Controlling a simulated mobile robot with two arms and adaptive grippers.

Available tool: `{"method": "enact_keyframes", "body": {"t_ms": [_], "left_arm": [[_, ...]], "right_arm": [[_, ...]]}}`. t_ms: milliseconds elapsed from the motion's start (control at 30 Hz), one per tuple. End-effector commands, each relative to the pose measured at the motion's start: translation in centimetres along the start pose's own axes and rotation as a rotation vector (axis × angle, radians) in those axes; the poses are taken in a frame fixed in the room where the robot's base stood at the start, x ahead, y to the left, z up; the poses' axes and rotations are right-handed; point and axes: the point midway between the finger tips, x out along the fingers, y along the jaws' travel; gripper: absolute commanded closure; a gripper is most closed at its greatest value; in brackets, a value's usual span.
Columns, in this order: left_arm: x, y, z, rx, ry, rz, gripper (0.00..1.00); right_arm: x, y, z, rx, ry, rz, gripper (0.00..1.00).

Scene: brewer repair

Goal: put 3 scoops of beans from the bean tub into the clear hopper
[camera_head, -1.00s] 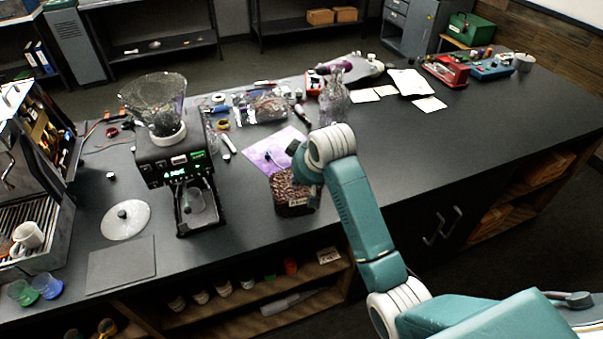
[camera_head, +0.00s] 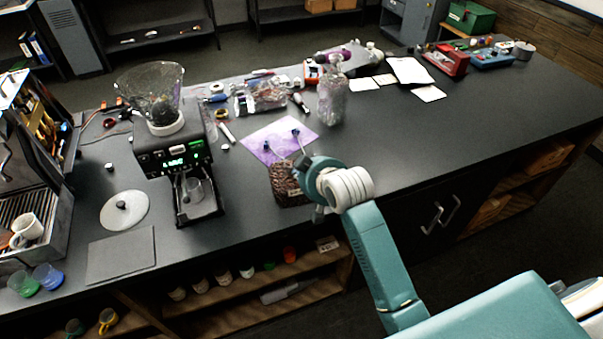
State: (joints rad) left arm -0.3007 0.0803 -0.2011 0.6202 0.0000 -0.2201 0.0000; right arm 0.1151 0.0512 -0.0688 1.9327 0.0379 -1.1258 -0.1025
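The clear hopper (camera_head: 150,84) is a wide funnel on top of the black grinder (camera_head: 178,150); a dark patch, maybe beans, shows low inside it. The bean tub (camera_head: 284,184) is a clear container of brown beans near the bench's front edge, right of the grinder. Two thin stems with dark knobs (camera_head: 296,133) show just above and behind the tub; I cannot tell whether either is a scoop. My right gripper (camera_head: 312,192) is at the tub's right side, partly hidden by its own wrist, so its fingers are unclear. My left gripper is out of view.
A purple sheet (camera_head: 262,138) lies behind the tub. A clear bottle (camera_head: 331,100) stands to its right. A round lid (camera_head: 124,210) and dark mat (camera_head: 121,255) lie left of the grinder. Tools clutter the back; the bench to the right is largely clear.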

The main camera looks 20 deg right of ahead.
Motion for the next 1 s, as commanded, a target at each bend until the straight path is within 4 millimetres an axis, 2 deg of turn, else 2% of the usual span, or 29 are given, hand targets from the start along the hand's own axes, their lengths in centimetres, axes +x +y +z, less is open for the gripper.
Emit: {"method": "enact_keyframes", "body": {"t_ms": [1000], "left_arm": [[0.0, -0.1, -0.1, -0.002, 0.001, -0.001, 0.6]], "right_arm": [[-5.7, 0.5, -4.3, -0.003, 0.129, 0.019, 1.0]]}}
